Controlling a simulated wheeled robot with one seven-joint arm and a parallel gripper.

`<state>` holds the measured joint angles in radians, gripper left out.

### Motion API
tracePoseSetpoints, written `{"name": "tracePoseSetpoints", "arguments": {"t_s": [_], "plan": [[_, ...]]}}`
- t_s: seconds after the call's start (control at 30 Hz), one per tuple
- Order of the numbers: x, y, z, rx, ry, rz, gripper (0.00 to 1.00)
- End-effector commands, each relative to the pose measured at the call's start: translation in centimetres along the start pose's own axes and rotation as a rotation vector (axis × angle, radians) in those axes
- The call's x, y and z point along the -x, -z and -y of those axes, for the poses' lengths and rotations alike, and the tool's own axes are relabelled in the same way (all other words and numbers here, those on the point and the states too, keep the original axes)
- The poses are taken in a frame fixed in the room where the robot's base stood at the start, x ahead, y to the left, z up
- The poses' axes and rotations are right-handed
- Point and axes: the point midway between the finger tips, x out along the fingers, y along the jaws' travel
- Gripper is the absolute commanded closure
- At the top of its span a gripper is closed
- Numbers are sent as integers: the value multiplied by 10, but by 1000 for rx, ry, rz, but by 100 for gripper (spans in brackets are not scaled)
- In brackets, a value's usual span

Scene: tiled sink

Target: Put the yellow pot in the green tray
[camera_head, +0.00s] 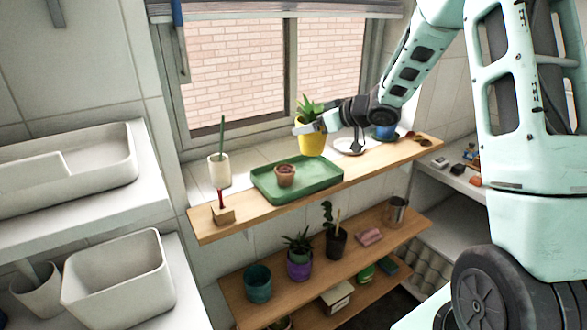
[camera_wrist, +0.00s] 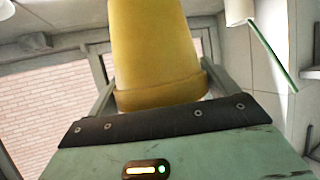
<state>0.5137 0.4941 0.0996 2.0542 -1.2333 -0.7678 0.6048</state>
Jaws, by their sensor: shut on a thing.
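The yellow pot (camera_head: 312,141) holds a spiky green plant and is in my gripper (camera_head: 308,128), raised above the wooden shelf near the window. In the wrist view the yellow pot (camera_wrist: 156,50) fills the space between the two fingers (camera_wrist: 160,88), which are shut on it. The green tray (camera_head: 325,178) lies on the upper wooden shelf, below and to the left of the pot. A small terracotta pot (camera_head: 286,178) stands in the tray, left of its middle. The right part of the tray is bare.
A white cup (camera_head: 218,170) with a green stick and a small wooden block (camera_head: 222,215) stand left of the tray. A white plate (camera_head: 349,147) and a blue pot (camera_head: 384,132) are to the right. Potted plants stand on the lower shelf (camera_head: 375,252).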

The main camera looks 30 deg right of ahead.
Motion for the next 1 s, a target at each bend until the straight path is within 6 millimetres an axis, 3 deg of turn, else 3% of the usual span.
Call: {"name": "tracePoseSetpoints", "arguments": {"t_s": [0.1, 0.53, 0.97, 1.0], "plan": [[-9, -18, 1, -3, 3, 1, 50], [-31, -61, 1, -1, 3, 0, 50], [-34, -68, 1, 2, 2, -3, 50], [-34, -69, 1, 1, 2, -1, 8]]}}
